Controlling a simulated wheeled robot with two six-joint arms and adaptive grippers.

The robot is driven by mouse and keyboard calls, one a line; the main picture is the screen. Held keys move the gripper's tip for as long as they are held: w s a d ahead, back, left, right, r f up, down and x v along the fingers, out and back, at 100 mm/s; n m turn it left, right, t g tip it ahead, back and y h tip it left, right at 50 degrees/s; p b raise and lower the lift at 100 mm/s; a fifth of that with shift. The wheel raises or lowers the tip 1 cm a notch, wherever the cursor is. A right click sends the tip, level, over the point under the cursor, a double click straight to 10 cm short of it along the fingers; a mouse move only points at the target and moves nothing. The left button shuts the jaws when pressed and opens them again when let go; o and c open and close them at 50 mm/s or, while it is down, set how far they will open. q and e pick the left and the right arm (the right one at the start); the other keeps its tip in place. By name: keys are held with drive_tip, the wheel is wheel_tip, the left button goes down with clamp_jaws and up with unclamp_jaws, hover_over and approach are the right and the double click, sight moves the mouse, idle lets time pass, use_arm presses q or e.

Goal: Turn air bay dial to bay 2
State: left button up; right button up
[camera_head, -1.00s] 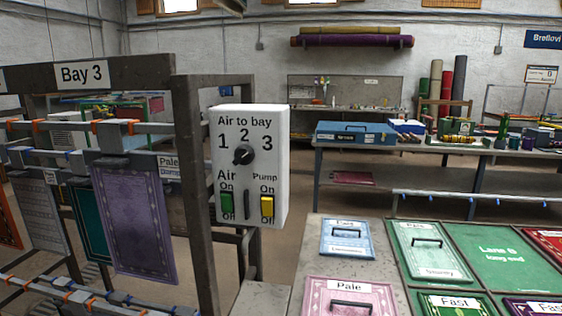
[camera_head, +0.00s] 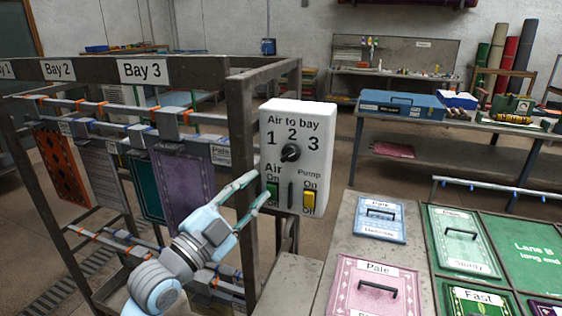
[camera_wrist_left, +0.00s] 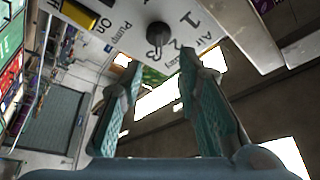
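The white control box (camera_head: 325,150) carries a black air bay dial (camera_head: 290,153) with the numbers 1, 2 and 3 around it. Which number the dial points to is too small to tell surely. My left gripper (camera_head: 261,185) is open and empty, in front of the box's lower left, below and left of the dial. In the left wrist view the dial (camera_wrist_left: 158,33) shows beyond the two spread fingertips (camera_wrist_left: 160,62), apart from them. My right gripper is in neither view.
A dark metal frame post (camera_head: 242,130) stands left of the box. Rugs hang on the rack further left.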

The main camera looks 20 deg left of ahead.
sight(287, 158)
use_arm(q)
drive_tip(key=p+x, duration=0.1)
drive_tip(key=x, duration=0.9)
drive_tip(key=shift+d, duration=0.2)
drive_tip(key=shift+a, duration=0.1)
clamp_jaws()
